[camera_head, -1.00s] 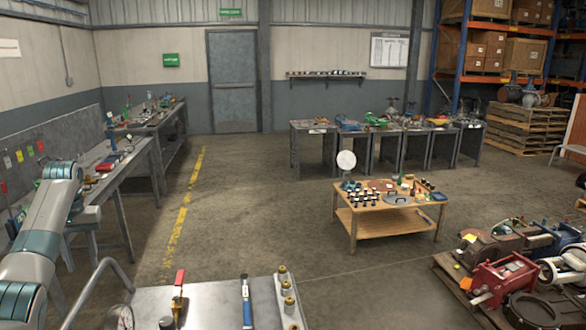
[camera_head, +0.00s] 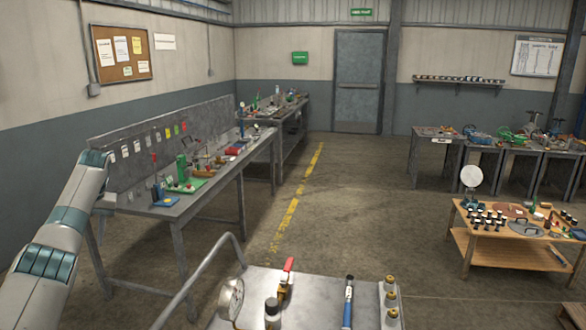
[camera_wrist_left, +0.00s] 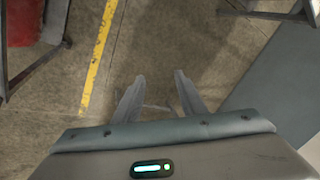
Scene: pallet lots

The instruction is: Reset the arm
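My left arm (camera_head: 62,225) comes in from the left edge of the head view, raised and bent, in front of the near end of the left workbench. Its gripper is mostly hidden behind the arm there. In the left wrist view, the left gripper (camera_wrist_left: 159,82) points down toward the concrete floor. Its two fingers are apart with nothing between them. My right arm and gripper are in neither view.
A metal cart top (camera_head: 250,310) with a gauge (camera_head: 230,298), a red-handled valve (camera_head: 286,278) and a blue tool (camera_head: 348,303) is close in front. A long workbench (camera_head: 205,200) stands left, a wooden table (camera_head: 462,240) right. Floor between is clear, with a yellow line (camera_head: 297,200).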

